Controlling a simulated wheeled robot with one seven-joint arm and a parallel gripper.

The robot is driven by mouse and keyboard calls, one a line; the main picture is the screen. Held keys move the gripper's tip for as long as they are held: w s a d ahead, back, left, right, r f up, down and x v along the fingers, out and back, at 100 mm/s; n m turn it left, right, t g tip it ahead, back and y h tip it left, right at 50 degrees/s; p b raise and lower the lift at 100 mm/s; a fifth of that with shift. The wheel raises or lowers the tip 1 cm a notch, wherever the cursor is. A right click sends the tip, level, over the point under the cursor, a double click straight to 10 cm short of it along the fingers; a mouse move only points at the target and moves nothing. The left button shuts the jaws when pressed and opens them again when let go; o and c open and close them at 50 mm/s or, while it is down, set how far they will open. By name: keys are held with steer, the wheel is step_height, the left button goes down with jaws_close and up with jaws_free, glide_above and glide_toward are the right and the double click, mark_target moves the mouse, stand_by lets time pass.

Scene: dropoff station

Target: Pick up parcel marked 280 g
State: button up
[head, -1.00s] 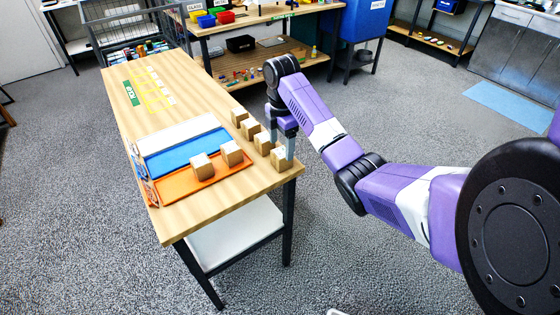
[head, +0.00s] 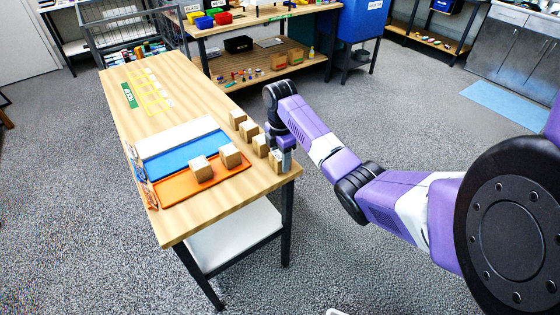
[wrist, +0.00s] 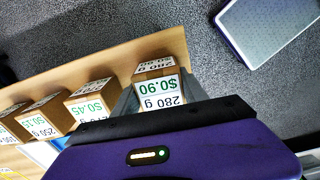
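The parcel marked 280 g (wrist: 158,85) is a small brown box with white labels reading 280 g and $0.90. In the head view this parcel (head: 275,161) stands at the table's near right corner, last in a row of boxes. My gripper (wrist: 160,88) points down, with a grey finger on each side of the parcel. The fingers look close to its sides, but whether they press on it is unclear. In the head view my gripper (head: 283,158) partly hides the parcel, and one finger shows at its right.
Other boxes stand in a row beside it, including one marked $0.45 (wrist: 90,105). Two boxes sit on the orange tray (head: 178,190); a blue tray (head: 180,158) lies behind. The wooden table's (head: 262,183) right edge is close to the parcel. Open floor lies beyond.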

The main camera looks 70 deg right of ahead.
jaws_close()
